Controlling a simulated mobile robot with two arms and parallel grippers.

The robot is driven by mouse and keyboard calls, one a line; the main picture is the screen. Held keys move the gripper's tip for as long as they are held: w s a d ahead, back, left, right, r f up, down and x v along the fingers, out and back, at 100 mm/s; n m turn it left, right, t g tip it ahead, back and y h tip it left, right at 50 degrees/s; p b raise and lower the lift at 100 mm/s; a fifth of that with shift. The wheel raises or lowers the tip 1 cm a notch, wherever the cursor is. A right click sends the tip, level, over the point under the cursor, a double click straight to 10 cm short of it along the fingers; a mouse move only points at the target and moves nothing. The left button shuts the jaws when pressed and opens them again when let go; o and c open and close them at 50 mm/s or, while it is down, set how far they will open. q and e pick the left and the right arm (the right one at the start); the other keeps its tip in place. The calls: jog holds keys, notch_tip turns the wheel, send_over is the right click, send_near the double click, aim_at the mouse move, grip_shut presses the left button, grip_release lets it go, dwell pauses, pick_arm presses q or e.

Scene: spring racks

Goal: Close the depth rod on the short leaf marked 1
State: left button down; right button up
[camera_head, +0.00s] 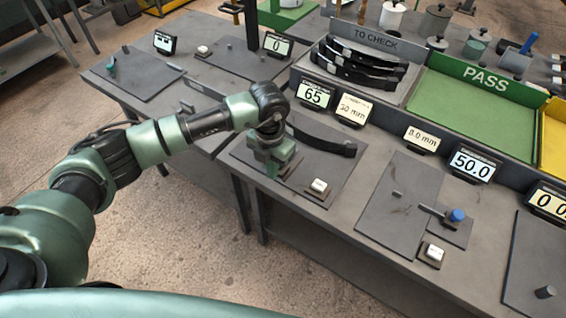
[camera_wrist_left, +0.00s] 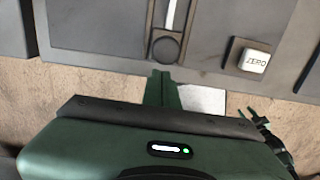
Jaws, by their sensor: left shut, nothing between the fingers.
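My left gripper (camera_head: 271,168) is over the front left part of a dark mat, beside a dark curved leaf (camera_head: 325,140). In the left wrist view its two green fingers (camera_wrist_left: 162,88) are shut together with nothing between them. Just beyond the fingertips is a dark round knob (camera_wrist_left: 166,48) with a pale narrow strip (camera_wrist_left: 172,15) running away from it. This may be the depth rod; I cannot tell for sure. The fingers look close to the knob; contact is unclear. I cannot read a mark 1 on the leaf. My right gripper is not in view.
A ZERO button (camera_head: 318,187) sits right of the gripper; the left wrist view shows it too (camera_wrist_left: 249,58). A display (camera_head: 314,95) reads 65. Several dark leaves lie in the TO CHECK rack (camera_head: 375,38). The green PASS tray (camera_head: 465,110) is empty. Another station has a blue-topped part (camera_head: 457,215).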

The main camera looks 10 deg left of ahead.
pick_arm(q)
jog(key=shift+w+d+b, duration=0.25)
jog(key=shift+w+b, duration=0.25)
jog(key=shift+w, duration=0.3)
jog(key=shift+w+d+b, duration=0.35)
jog(key=shift+w+b, duration=0.4)
jog(key=shift+w, duration=0.05)
jog(key=shift+w+d+b, duration=0.3)
jog(key=shift+w+b, duration=0.45)
jog(key=shift+w, duration=0.05)
jog(key=shift+r, duration=0.25)
jog(key=shift+s+r+p, duration=0.15)
jog(key=shift+r+p, duration=1.75)
jog(key=shift+r, duration=1.4)
